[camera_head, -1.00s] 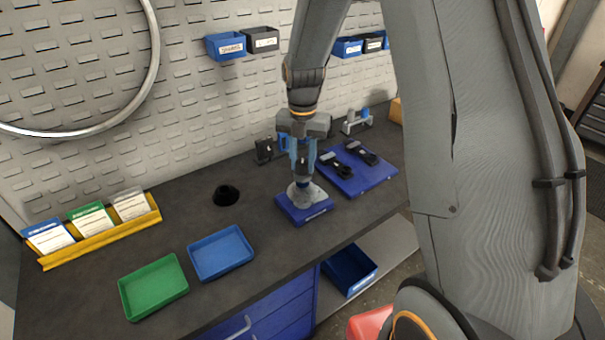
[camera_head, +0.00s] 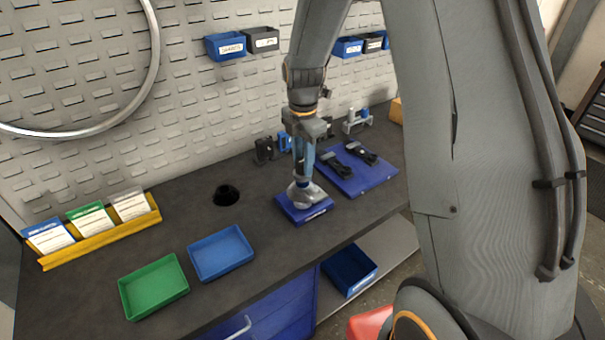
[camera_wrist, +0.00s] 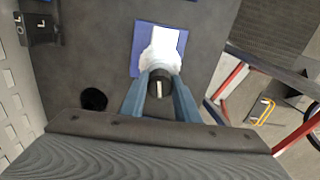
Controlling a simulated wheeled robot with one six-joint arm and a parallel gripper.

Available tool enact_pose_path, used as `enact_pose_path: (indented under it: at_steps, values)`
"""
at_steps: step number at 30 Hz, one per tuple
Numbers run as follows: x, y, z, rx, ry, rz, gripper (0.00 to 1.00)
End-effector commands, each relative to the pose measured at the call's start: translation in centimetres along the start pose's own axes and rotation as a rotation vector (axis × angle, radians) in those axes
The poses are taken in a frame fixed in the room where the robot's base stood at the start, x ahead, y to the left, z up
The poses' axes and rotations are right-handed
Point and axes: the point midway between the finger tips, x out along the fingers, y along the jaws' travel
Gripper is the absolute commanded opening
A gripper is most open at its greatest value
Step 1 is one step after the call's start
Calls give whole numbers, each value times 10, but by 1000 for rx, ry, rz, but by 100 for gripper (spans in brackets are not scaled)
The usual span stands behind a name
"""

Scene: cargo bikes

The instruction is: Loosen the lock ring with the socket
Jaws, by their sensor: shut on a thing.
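My gripper (camera_head: 303,178) points straight down, its blue fingers shut on the dark socket (camera_wrist: 160,75). In the wrist view the fingers stand on both sides of the socket. Below it is a pale, silvery rounded unit (camera_head: 305,196), which shows bright in the wrist view (camera_wrist: 161,51). The unit sits on a small blue stand (camera_head: 289,210) on the bench. The socket's lower end appears to be at the top of the unit. The lock ring cannot be made out; the socket and fingers cover that spot.
A blue mat (camera_head: 376,183) with black parts lies right of the stand. A black round holder (camera_head: 226,195), a blue tray (camera_head: 221,270) and a green tray (camera_head: 154,287) are to the left. Small black and blue fixtures (camera_head: 264,150) stand behind, near the pegboard wall.

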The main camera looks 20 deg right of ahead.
Motion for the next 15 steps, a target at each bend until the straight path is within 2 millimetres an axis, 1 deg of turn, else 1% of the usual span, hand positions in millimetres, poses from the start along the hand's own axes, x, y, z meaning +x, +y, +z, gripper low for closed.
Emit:
enact_pose_path:
  at_steps: [9, 12, 15]
  values:
    - [0, -1, 0, 380, 0, 0, 0]
    - [0, -1, 0, 451, 0, 0, 0]
    - [0, -1, 0, 486, 0, 0, 0]
